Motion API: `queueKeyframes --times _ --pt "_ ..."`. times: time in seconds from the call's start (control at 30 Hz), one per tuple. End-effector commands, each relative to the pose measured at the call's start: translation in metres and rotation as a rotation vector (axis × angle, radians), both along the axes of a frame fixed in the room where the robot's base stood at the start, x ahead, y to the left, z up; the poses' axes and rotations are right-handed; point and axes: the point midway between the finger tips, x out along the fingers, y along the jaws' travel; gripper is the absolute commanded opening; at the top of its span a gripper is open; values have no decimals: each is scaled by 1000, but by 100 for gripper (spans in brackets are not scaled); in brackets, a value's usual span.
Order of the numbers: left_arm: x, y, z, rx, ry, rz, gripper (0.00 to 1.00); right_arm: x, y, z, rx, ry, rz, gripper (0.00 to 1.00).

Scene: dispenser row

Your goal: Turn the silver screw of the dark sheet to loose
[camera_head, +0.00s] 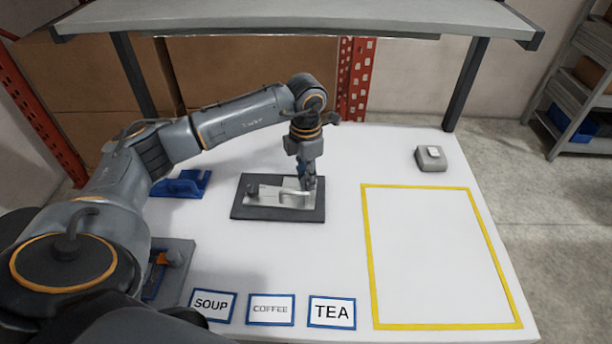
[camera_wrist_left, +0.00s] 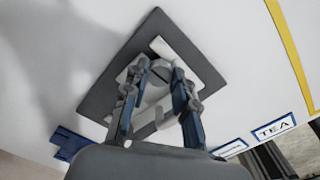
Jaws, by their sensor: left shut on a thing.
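The dark sheet (camera_head: 240,211) lies flat on the white table and carries a pale metal plate. It also shows in the left wrist view (camera_wrist_left: 100,95). My left gripper (camera_head: 307,184) points down over the right part of the sheet. In the left wrist view, its two blue-grey fingers (camera_wrist_left: 162,72) are closed around the round silver screw (camera_wrist_left: 160,74). The fingers hide its sides, and I cannot tell how far it is turned. A pale bent handle (camera_wrist_left: 158,122) lies on the plate close by. My right gripper is not in view.
A blue fixture (camera_head: 180,185) lies left of the sheet. A grey box (camera_head: 430,158) stands at the back right. SOUP (camera_head: 212,305), COFFEE (camera_head: 271,309) and TEA (camera_head: 332,312) labels line the front. The yellow-framed area (camera_head: 374,290) is empty. A shelf (camera_head: 290,20) spans the back.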

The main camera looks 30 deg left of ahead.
Motion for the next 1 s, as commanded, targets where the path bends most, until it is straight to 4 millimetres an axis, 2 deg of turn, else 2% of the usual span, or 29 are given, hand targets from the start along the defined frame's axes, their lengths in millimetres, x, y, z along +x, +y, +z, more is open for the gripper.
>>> queueKeyframes --times 0.33,0.37,0.47,0.8,0.87,1.0 --pt "-2 0 -3 0 7 2 0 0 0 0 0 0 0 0" --pt "-2 0 -3 0 8 1 31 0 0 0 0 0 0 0" --pt "-2 0 -3 1 7 1 51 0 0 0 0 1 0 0" --pt "0 0 1 0 2 1 51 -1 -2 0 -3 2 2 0" --pt "0 0 6 -1 1 1 51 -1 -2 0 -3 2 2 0" --pt "1 0 29 0 -2 1 51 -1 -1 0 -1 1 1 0"
